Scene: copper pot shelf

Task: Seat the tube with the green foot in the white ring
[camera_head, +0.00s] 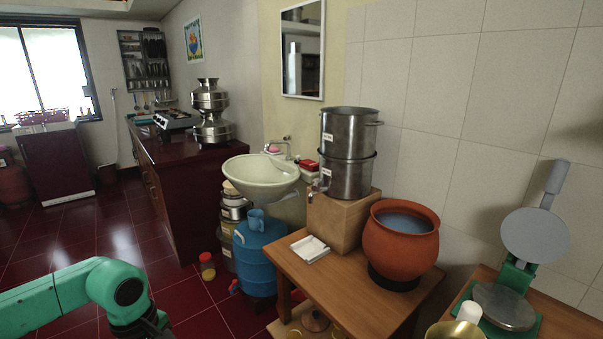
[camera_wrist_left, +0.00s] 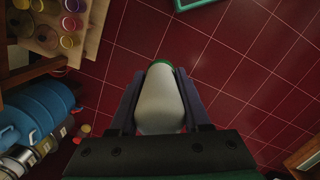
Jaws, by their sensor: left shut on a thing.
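My left gripper (camera_wrist_left: 160,76) is shut on a pale whitish tube (camera_wrist_left: 159,102), with one dark finger on each side of it in the left wrist view. A green band, the tube's foot (camera_wrist_left: 161,64), shows at its far end, pointing away from the wrist. The tube's near end is hidden behind the gripper body. In the head view my green left arm comes in at the bottom left; its fingers and the tube are cut off by the lower edge. My right gripper is not in view.
A green-edged item (camera_wrist_left: 196,6) shows at the wrist view's top. Open red floor (camera_wrist_left: 235,75) lies below the gripper.

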